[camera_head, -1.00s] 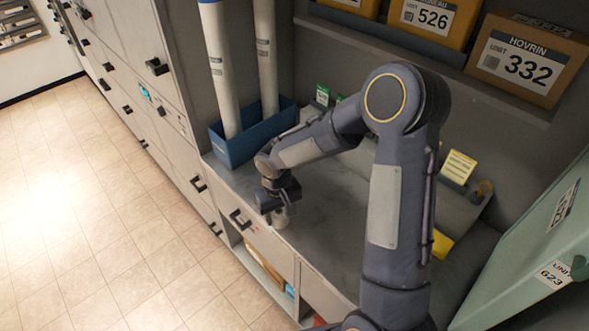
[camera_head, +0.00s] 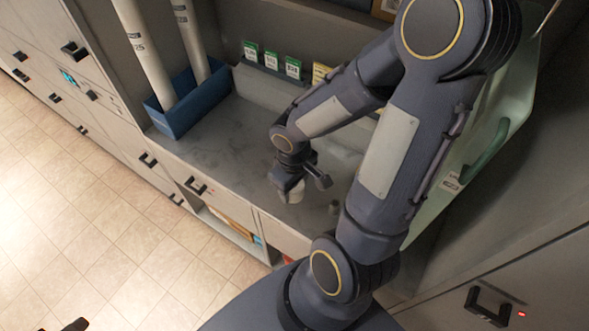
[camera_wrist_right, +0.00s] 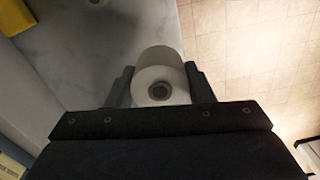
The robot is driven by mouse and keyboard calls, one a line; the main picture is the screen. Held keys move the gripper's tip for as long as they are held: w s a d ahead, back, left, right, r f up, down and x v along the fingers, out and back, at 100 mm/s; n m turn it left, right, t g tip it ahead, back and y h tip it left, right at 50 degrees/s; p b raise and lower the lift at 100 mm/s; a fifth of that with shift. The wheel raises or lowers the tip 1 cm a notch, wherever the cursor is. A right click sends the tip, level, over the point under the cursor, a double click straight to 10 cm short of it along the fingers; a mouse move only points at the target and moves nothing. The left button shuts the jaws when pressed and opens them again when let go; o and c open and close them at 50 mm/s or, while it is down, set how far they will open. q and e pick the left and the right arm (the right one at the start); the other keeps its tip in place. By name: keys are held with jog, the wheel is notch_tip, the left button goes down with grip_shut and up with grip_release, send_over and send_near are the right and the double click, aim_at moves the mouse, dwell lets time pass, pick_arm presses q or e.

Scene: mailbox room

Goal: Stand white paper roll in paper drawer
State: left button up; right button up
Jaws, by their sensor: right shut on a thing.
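The white paper roll (camera_head: 291,191) is in my right gripper (camera_head: 288,183), just over or on the grey counter near its front edge; whether it touches cannot be told. In the right wrist view the white roll (camera_wrist_right: 160,60) sits between the two fingers, its end with the dark core hole facing the camera, and the gripper (camera_wrist_right: 160,82) is shut on it. A closed drawer front with a black handle (camera_head: 195,187) lies under the counter; which drawer is the paper drawer is unclear. A dark tip at the bottom left may be my left gripper (camera_head: 76,325).
A blue bin (camera_head: 190,115) with tall white tubes stands at the counter's left end. Green cards (camera_head: 271,60) line the back. A small grey stub (camera_head: 334,207) stands right of the roll. Another black-handled drawer front (camera_head: 487,307) is at lower right.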

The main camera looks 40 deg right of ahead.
jog(key=w+d+f+b, duration=0.1)
jog(key=w+d+f, duration=0.2)
jog(key=d+f, duration=0.1)
jog(key=w+d+f+b, duration=0.1)
jog(key=w+d+f, duration=0.2)
jog(key=w+f, duration=0.1)
jog(key=shift+w+d, duration=0.1)
jog(key=shift+d, duration=0.25)
jog(key=shift+w+d+f+b, duration=0.1)
jog(key=shift+d+f+b, duration=0.05)
jog(key=shift+f+b, duration=0.7)
jog(key=shift+w+d+f+b, duration=0.1)
jog(key=shift+f+b, duration=0.4)
jog(key=shift+f, duration=0.5)
jog(key=shift+f, duration=0.2)
jog(key=o, duration=1)
jog(key=shift+r, duration=0.1)
